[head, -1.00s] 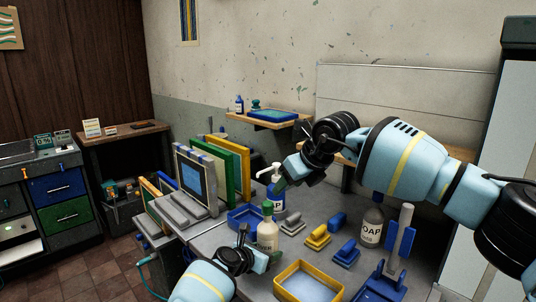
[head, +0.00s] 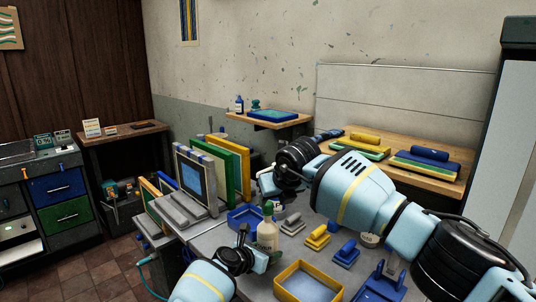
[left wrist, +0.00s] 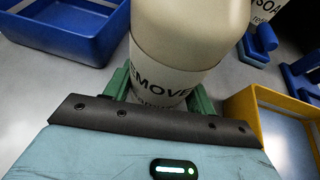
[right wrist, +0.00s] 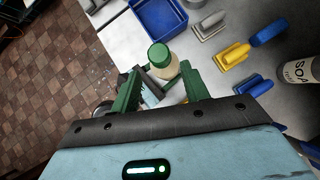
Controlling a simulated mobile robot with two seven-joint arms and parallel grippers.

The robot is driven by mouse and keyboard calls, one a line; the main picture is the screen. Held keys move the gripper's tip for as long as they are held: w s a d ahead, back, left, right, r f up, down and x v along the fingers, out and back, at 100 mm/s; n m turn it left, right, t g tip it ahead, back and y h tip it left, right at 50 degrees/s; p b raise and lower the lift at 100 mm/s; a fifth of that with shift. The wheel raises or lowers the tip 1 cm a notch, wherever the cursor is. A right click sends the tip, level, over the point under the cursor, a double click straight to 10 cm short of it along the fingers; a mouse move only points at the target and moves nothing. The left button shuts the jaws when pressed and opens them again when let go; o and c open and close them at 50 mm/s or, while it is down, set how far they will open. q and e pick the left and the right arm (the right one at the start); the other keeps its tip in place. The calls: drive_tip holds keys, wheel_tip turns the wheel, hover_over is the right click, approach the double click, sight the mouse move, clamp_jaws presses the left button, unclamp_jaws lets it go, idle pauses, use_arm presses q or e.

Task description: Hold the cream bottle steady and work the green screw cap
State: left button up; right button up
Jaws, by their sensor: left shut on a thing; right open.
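The cream bottle (head: 267,236) stands upright on the grey bench, and the green screw cap (head: 268,208) is on its top. My left gripper (head: 262,258) is shut on the bottle's body from the front. In the left wrist view its green fingers flank the bottle (left wrist: 180,60) at the printed label; the cap is out of that view. My right gripper (head: 270,186) is open above and slightly behind the cap. In the right wrist view the green cap (right wrist: 158,54) lies beyond and between the open fingertips, apparently not touched.
A blue tray (head: 244,216) is behind the bottle, and a yellow-rimmed tray (head: 302,284) is at front right. Grey, yellow (head: 318,237) and blue (head: 347,253) handled tools lie to the right. A soap bottle (right wrist: 297,68) stands beyond them. Upright frames (head: 200,180) line the left.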

sight(270, 205)
drive_tip(key=shift+x, duration=2.35)
drive_tip(key=c, duration=0.8)
drive_tip(key=o, duration=0.9)
drive_tip(key=shift+c, duration=0.2)
